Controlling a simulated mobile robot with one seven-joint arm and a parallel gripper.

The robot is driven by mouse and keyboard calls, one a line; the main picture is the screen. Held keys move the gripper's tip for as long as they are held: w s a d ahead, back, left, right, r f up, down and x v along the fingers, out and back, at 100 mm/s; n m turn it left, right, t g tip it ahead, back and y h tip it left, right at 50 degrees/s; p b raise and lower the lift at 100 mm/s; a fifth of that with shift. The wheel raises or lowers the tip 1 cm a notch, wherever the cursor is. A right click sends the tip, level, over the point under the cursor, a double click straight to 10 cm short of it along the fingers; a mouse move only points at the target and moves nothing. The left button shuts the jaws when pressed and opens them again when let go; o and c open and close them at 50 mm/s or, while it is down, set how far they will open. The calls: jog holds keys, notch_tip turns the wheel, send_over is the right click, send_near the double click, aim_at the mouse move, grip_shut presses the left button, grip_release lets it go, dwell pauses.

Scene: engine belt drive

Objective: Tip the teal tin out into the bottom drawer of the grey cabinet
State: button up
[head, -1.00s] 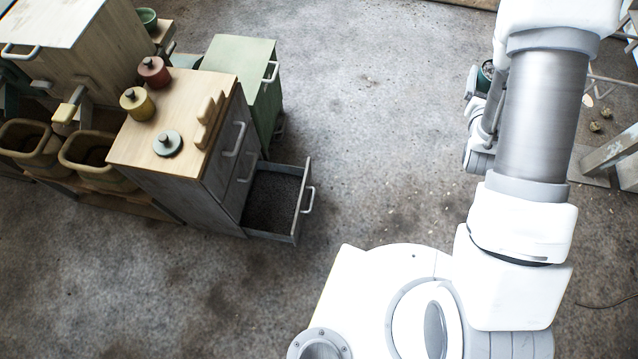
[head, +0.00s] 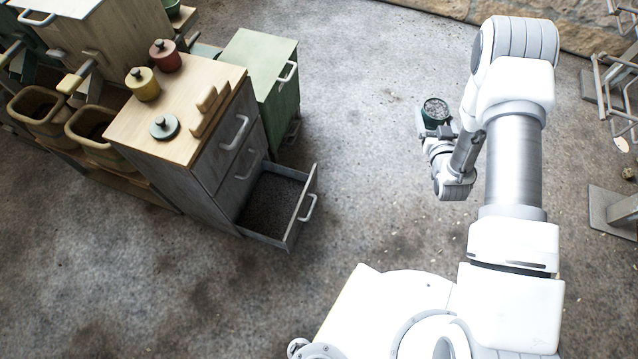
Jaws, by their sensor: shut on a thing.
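The teal tin (head: 435,108) is held upright in my gripper (head: 437,127), out over the floor. Its open top shows a grey, grainy fill. My gripper is shut on it; the fingers are small and partly hidden in this view. The grey cabinet (head: 190,183) stands to the left under a wooden top. Its bottom drawer (head: 301,220) is pulled open and shows a dark, speckled inside. The tin is to the right of the open drawer and well apart from it. The cabinet's upper drawers are closed.
On the cabinet top (head: 190,90) stand a yellow pot (head: 142,85), a red pot (head: 165,56) and a grey-green lid-like piece (head: 164,127). A green cabinet (head: 262,75) stands behind. The floor (head: 360,130) between drawer and tin is clear. A metal frame (head: 615,95) is at far right.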

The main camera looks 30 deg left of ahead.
jog(key=s+a+f+n+g+y+b, duration=0.2)
jog(key=s+a+f, duration=0.4)
jog(key=f, duration=0.5)
jog(key=s+a+f+n+g+y+b, duration=0.2)
jog(key=s+a+f, duration=0.4)
jog(key=a+f, duration=0.4)
jog(key=s+a+f+n+g+y+b, duration=0.3)
jog(key=s+a+f+b, duration=0.2)
jog(key=a+f, duration=0.4)
notch_tip(320, 180, down, 4)
jog(key=shift+s+f+n+g, duration=0.2)
jog(key=shift+s+n+g, duration=0.2)
jog(key=shift+s, duration=0.15)
jog(key=shift+r+n, duration=0.15)
jog(key=shift+n, duration=0.15)
